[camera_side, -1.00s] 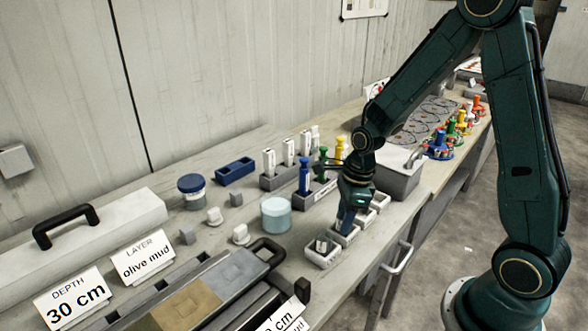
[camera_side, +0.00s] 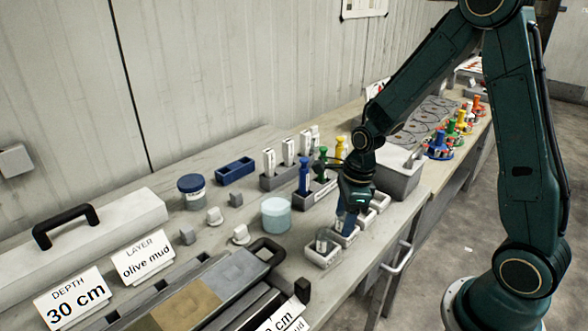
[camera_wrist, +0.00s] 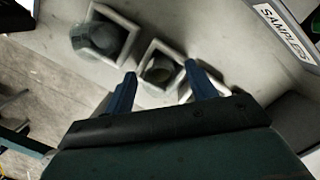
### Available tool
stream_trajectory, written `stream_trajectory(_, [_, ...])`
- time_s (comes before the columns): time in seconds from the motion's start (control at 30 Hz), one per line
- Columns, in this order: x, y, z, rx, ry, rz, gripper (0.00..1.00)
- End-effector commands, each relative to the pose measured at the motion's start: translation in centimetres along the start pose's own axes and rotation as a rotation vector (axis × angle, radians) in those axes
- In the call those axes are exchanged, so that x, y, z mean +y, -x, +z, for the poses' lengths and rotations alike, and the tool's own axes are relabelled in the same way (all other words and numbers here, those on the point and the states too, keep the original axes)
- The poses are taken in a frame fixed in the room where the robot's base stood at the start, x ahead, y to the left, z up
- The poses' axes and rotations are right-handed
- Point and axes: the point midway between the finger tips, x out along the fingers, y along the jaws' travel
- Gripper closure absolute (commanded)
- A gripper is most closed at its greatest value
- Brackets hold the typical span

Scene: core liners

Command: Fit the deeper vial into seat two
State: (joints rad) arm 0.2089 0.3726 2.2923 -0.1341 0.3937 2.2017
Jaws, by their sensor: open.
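A row of small white square seats runs along the bench's front edge in the side view. The nearest seat (camera_side: 322,256) holds a grey, see-through vial (camera_side: 322,241). In the wrist view this grey vial (camera_wrist: 98,40) fills the left seat. My gripper (camera_side: 345,227) is open, low over the seat behind it. In the wrist view my gripper's blue fingers (camera_wrist: 160,74) are spread on either side of the middle seat (camera_wrist: 145,84), which shows a round, dim shape inside. I cannot tell whether that is a vial. Seat numbers are not readable.
A black-handled core tray (camera_side: 235,285) is nearer.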

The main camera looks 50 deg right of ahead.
Motion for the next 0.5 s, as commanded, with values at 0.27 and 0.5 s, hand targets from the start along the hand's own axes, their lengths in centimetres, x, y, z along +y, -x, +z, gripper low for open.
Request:
stream_trajectory(0.27, [-0.1, 2.4, 0.0, -0.003, -0.001, -0.004, 0.44])
stream_trajectory(0.5, [-0.1, 5.7, 0.1, -0.004, 0.000, -0.005, 0.44])
